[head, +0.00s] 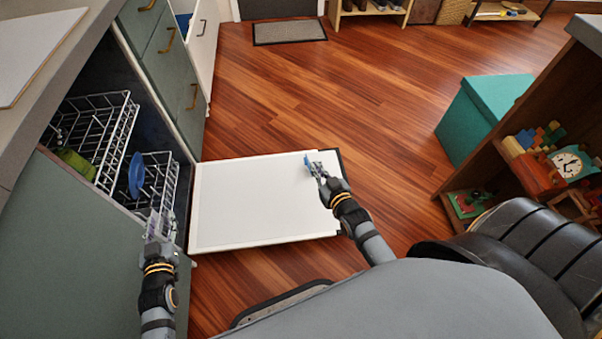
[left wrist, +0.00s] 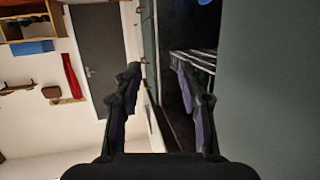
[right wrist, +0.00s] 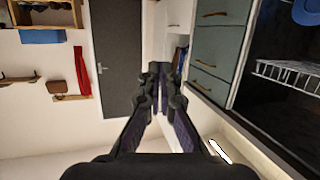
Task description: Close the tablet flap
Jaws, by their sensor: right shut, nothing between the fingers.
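The dishwasher door (head: 255,205) is folded down, its white inner face up. I cannot make out the tablet flap clearly; a small blue patch (head: 308,161) shows on or above the door by the tip of my right gripper. My right gripper (head: 317,168) is over the far right part of the door. In the right wrist view its fingertips (right wrist: 160,75) meet and hold nothing. My left gripper (head: 159,222) is beside the lower rack at the dishwasher opening. In the left wrist view its fingers (left wrist: 158,75) are apart and empty.
Green drawers (head: 165,50) stand beyond. A teal box (head: 480,115) and a wooden shelf (head: 535,175) are at right. The floor beyond the door is clear.

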